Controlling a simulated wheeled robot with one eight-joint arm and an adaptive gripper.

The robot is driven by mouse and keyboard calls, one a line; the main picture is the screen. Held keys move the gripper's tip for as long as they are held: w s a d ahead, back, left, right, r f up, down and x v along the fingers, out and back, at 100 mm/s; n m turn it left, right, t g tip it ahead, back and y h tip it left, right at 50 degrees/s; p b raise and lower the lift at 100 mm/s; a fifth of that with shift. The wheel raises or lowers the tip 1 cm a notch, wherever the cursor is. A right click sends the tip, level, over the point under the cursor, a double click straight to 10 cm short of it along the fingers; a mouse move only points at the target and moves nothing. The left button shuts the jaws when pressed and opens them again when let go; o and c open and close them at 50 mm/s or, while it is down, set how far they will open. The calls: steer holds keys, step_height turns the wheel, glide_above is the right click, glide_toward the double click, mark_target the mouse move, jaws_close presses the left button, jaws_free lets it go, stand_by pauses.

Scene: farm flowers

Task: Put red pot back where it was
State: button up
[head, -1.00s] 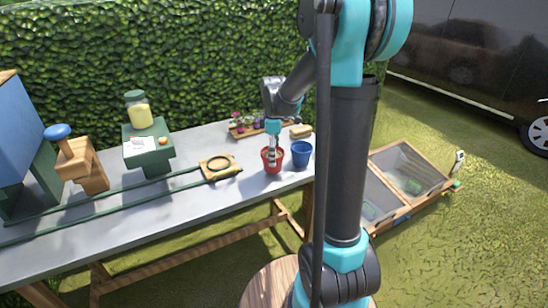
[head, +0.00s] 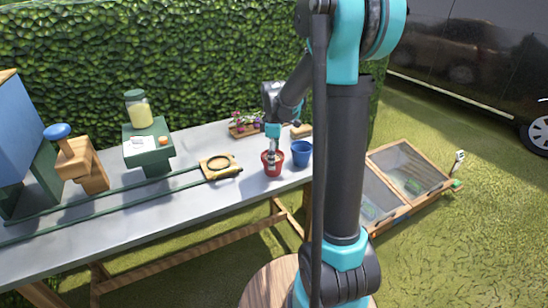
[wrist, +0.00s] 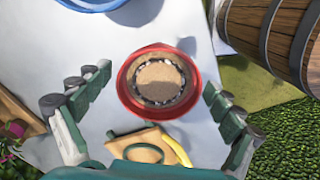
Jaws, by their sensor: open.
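The red pot (head: 272,169) stands upright on the grey table, near its right end and front edge. Brown soil fills it, and its red rim (wrist: 126,95) shows from above in the wrist view. My gripper (head: 272,152) points down over the pot. In the wrist view my gripper (wrist: 158,84) is open, with one finger left of the pot and one right. A gap shows between each finger and the rim there; whether they reach down to rim height is unclear.
A blue pot (head: 301,153) stands close to the right of the red pot. A wooden plate with a dark ring (head: 219,167) lies to its left at the end of green rails. A flower tray (head: 245,129) is behind. A barrel (wrist: 268,35) appears in the wrist view.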

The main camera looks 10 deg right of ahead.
step_height(320, 180, up, 12)
steer(key=s+d+f+m+t, duration=0.1)
steer(key=s+f+m+t, duration=0.1)
steer(key=s+f+m, duration=0.5)
steer(key=s+d+f+m+t, duration=0.2)
steer(key=s+f+m, duration=0.5)
steer(key=s, duration=0.8)
step_height(320, 180, down, 3)
steer(key=shift+d+r, duration=0.2)
steer(key=shift+d, duration=0.1)
